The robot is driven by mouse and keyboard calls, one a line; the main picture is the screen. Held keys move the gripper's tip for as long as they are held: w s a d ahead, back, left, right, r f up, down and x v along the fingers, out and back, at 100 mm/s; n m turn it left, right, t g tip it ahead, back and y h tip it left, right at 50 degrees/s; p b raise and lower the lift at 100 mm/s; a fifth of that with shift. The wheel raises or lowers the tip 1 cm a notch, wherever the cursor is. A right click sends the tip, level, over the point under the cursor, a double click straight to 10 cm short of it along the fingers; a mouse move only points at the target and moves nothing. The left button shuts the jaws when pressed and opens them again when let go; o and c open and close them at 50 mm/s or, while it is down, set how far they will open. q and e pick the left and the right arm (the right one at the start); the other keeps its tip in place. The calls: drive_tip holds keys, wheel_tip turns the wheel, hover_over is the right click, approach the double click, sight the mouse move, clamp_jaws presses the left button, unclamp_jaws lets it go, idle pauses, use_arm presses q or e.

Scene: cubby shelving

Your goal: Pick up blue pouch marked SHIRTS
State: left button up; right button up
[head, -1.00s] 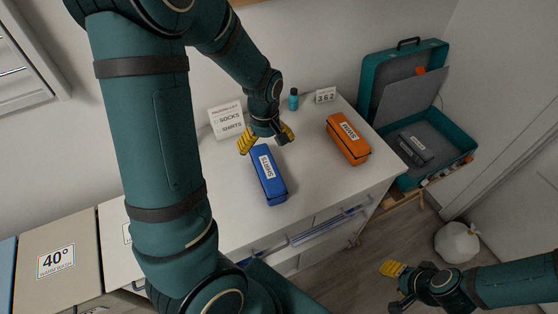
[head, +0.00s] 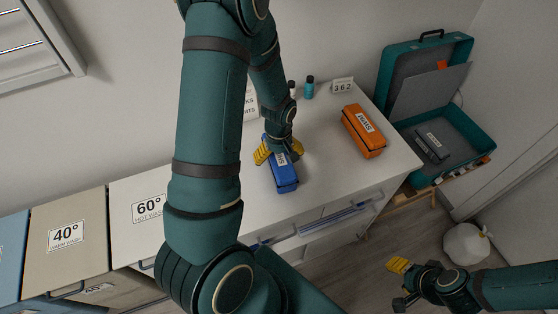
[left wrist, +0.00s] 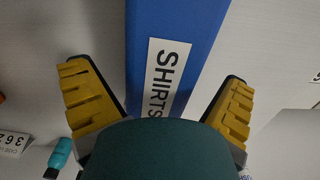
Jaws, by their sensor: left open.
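The blue pouch (head: 284,178) lies on the white dresser top, its near end showing in the head view. In the left wrist view the blue pouch (left wrist: 205,25) with its white SHIRTS label runs between the two yellow fingers. My left gripper (head: 278,153) is open over the pouch's far part, one finger on each side; it also shows in the left wrist view (left wrist: 160,105).
An orange pouch (head: 364,131) lies to the right on the dresser top (head: 325,170). A teal bottle (head: 309,90) and a number sign (head: 342,86) stand behind. An open teal suitcase (head: 440,150) is at the right. A white bag (head: 466,243) sits on the floor.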

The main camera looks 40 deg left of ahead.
use_arm(q)
drive_tip(key=shift+f, duration=0.8)
drive_tip(key=c, duration=1.4)
drive_tip(key=shift+o, duration=0.2)
